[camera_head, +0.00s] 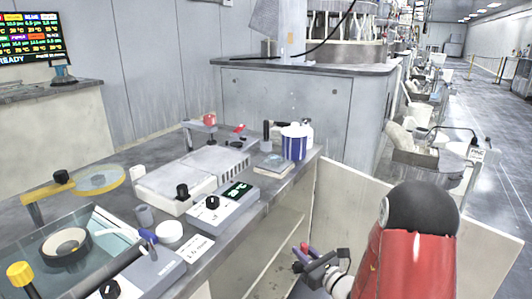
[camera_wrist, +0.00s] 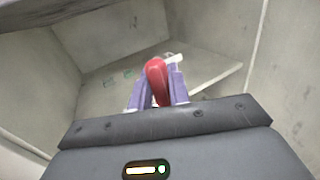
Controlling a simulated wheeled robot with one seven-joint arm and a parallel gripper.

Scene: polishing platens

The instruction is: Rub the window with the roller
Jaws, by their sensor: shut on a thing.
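My gripper (camera_wrist: 157,98) is shut on a red rounded handle (camera_wrist: 156,70), which stands between its purple fingers in the wrist view. A small pale piece shows beside the handle's far end; I take the held thing to be the roller, but its far end is hidden.
Pale panels (camera_head: 350,187) and a shelf (camera_wrist: 215,76) surround my gripper. Floor is open at right.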

